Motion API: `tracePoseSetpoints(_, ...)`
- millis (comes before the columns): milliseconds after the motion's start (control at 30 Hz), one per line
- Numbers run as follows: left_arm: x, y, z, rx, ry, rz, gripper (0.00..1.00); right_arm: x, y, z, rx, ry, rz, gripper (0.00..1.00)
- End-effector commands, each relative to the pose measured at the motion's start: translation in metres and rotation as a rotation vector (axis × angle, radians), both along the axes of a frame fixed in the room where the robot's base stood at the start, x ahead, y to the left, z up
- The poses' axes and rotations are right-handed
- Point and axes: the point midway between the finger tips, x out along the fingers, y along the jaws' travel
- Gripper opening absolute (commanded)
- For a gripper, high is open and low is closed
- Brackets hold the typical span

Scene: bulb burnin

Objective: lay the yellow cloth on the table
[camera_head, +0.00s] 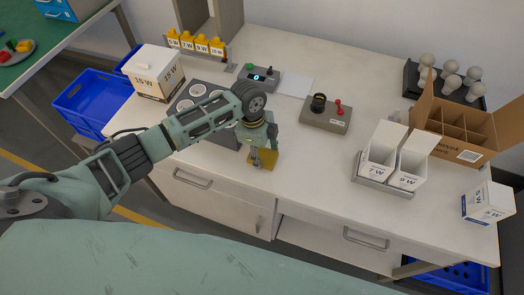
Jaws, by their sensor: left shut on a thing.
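My left gripper (256,156) points down over the front part of the white table (310,176). It is shut on the yellow cloth (267,160), a small ochre-yellow patch showing below and beside the fingers. The cloth is close to the table's front edge, above the drawers. I cannot tell whether it touches the tabletop. The fingers hide part of the cloth. My right gripper is not in view.
A grey socket panel (198,89) is left of my gripper, partly behind my arm. Further right are white bulb boxes in a tray (384,190) and a divided carton (490,127). Table between is clear.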

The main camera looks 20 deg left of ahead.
Motion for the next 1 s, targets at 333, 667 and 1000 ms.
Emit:
tracePoseSetpoints(333,0.000,0.000,-0.003,0.000,0.000,0.000,0.57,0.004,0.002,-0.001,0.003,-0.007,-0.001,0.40)
tracePoseSetpoints(667,0.000,0.000,-0.002,0.000,0.000,0.000,0.70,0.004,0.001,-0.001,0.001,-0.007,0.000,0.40)
tracePoseSetpoints(1000,0.002,0.003,0.020,-0.001,-0.004,0.000,0.70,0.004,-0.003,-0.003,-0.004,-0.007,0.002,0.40)
